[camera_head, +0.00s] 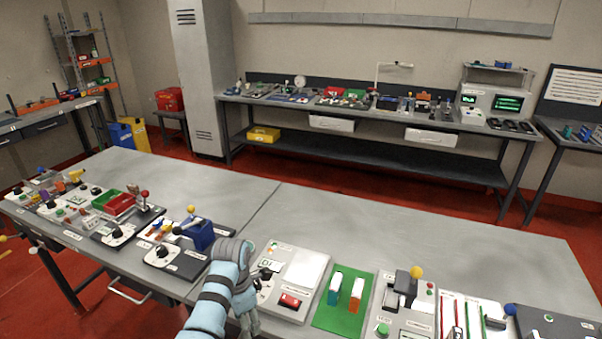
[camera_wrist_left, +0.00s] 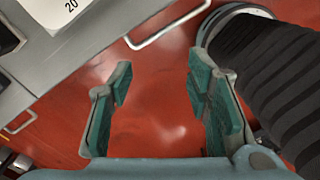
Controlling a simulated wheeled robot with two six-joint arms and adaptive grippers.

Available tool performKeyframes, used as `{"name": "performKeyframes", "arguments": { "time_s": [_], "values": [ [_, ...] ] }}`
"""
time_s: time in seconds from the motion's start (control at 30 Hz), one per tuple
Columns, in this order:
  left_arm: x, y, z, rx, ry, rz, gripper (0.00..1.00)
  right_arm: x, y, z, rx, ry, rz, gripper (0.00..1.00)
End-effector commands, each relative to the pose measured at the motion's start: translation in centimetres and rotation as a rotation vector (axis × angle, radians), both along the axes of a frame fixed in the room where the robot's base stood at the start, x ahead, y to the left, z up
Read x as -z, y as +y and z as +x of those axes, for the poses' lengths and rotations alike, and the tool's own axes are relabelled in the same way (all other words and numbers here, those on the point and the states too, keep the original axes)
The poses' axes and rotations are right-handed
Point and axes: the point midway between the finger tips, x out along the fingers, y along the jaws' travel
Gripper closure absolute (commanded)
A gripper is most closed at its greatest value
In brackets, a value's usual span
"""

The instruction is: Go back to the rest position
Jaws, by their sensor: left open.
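My left gripper (camera_wrist_left: 158,85) is open in the left wrist view, with its two green-padded fingers apart and nothing between them. Red floor shows between and beyond the fingers, and the table's grey front edge lies to the upper left. In the head view my bent left arm is at the lower middle, by the front edge of the near table (camera_head: 345,221). The fingertips are not clear there. My right gripper is in neither view.
A green mat (camera_head: 329,318) with blue and orange blocks lies right of my arm. A white panel (camera_head: 306,268) is beside it. A blue lever box (camera_head: 200,235) stands close on the left. A metal handle (camera_wrist_left: 168,25) juts from the table front. The table's far half is clear.

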Motion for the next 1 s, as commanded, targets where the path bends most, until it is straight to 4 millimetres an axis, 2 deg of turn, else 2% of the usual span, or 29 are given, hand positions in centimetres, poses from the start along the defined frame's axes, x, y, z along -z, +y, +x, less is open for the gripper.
{"name": "performKeyframes", "arguments": {
  "time_s": [0.27,0.47,0.6,0.73,0.87,1.0],
  "values": [
    [3.4,1.2,-2.2,0.236,-0.03,-0.004,0.55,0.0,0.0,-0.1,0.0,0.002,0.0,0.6],
    [5.9,3.2,-5.2,0.47,-0.064,0.013,0.55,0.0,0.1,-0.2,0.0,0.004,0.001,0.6],
    [7.7,5.2,-8.8,0.718,-0.095,0.048,0.55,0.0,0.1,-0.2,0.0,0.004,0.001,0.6],
    [8.7,7.1,-12.8,0.986,-0.114,0.099,0.55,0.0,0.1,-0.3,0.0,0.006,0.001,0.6],
    [8.7,8.7,-16.9,1.266,-0.123,0.161,0.55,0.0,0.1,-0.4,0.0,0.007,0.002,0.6],
    [7.7,9.9,-21.5,1.579,-0.119,0.234,0.55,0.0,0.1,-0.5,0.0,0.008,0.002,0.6]
  ]
}}
